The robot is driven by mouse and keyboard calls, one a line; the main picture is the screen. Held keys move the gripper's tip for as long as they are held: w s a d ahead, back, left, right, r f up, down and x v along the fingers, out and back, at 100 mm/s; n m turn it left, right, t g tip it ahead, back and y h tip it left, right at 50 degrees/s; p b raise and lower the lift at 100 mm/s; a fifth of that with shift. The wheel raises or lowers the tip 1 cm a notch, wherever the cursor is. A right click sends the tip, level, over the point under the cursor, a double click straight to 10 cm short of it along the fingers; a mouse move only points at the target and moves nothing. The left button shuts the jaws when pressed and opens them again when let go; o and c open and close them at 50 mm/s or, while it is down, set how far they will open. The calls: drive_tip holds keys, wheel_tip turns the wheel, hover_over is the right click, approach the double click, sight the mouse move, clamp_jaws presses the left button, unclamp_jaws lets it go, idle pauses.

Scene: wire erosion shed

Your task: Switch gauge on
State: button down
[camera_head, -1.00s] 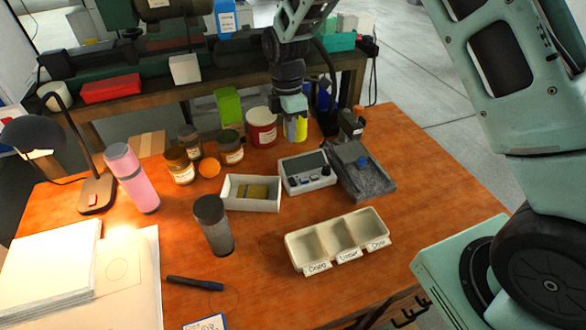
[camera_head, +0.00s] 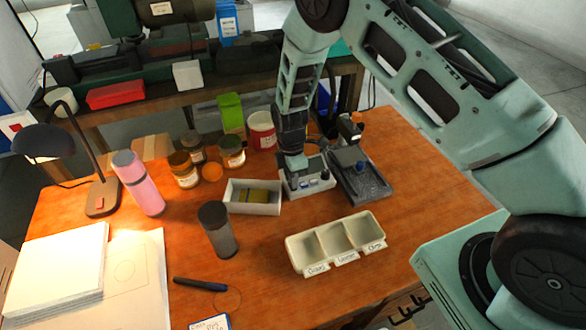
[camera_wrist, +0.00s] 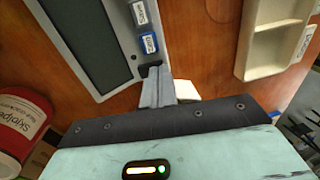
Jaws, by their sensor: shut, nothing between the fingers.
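The gauge (camera_head: 316,187) is a light grey box standing on the wooden table between the white box and the dark stone-like stand. In the wrist view its screen (camera_wrist: 85,40) looks dark and blank. Beside the screen are a pale labelled button (camera_wrist: 139,12) and a blue labelled button (camera_wrist: 149,43); I cannot read the labels surely. My gripper (camera_head: 293,165) is over the gauge and hides part of its screen from the head view. In the wrist view my gripper (camera_wrist: 155,77) is shut and empty, its tips close to the blue button. I cannot tell whether they touch the gauge.
A white box (camera_head: 236,204) stands left of the gauge, and the stand (camera_head: 362,182) is close on its right. A three-part tray (camera_head: 300,254) is in front. Jars and a red can (camera_head: 262,130) stand behind. Bare table lies right of the tray.

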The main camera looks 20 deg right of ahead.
drive_tip(key=shift+f, duration=0.1)
drive_tip(key=shift+s+f+t+b, duration=0.2)
drive_tip(key=shift+f+t+b, duration=0.15)
drive_tip(key=shift+b, duration=0.15)
drive_tip(key=shift+s+f+t, duration=0.15)
drive_tip(key=shift+s+t, duration=0.1)
drive_tip(key=shift+w+b, duration=0.15)
drive_tip(key=shift+b, duration=0.2)
drive_tip(key=shift+w, duration=0.85)
drive_tip(key=shift+r, duration=0.2)
wheel_tip(320, 180, up, 14)
drive_tip(key=shift+w+r, duration=0.2)
drive_tip(key=shift+w, duration=0.1)
drive_tip(key=shift+f+b, duration=0.1)
drive_tip(key=shift+b, duration=0.25)
